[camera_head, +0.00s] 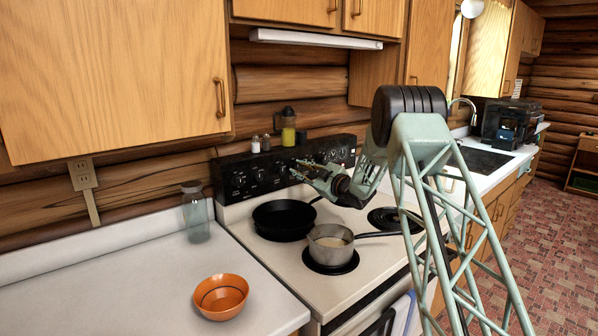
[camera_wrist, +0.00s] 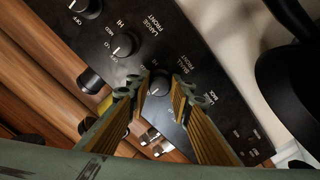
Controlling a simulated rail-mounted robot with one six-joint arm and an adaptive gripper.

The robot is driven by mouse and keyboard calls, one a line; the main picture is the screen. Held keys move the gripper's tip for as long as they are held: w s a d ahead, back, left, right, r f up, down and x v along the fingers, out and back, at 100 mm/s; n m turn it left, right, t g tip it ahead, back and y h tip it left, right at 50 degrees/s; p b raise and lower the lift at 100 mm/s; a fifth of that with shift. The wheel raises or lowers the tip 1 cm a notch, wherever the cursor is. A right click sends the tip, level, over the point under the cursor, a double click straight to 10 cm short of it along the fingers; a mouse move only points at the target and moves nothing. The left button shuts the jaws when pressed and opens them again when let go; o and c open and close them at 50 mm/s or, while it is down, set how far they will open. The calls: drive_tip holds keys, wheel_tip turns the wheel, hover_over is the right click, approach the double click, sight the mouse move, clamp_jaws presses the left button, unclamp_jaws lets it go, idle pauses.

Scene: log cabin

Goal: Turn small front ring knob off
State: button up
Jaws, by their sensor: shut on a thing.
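The small front ring knob (camera_wrist: 160,84) is a black round dial on the stove's black control panel (camera_wrist: 215,105), with "SMALL FRONT" printed beside it. In the wrist view my gripper (camera_wrist: 163,88) has one finger on each side of this knob and is shut on it. The fingers hide part of the knob's sides, and its exact pointer angle is hard to read. In the head view my gripper (camera_head: 300,169) reaches the panel at the back of the stove (camera_head: 275,245); the knob is too small to make out there.
The large front knob (camera_wrist: 124,45) is close beside the held knob. A black frying pan (camera_head: 283,219) and a saucepan (camera_head: 331,245) stand on the burners below my arm. An orange bowl (camera_head: 221,296) and a glass jar (camera_head: 195,215) are on the left counter.

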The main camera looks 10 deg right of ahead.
drive_tip(key=o, duration=0.8)
drive_tip(key=shift+o, duration=0.2)
drive_tip(key=shift+s+d, duration=0.1)
drive_tip(key=shift+s, duration=0.05)
drive_tip(key=v, duration=1.1)
drive_tip(key=shift+s+d, duration=0.15)
drive_tip(key=shift+s, duration=0.15)
drive_tip(key=shift+r, duration=0.2)
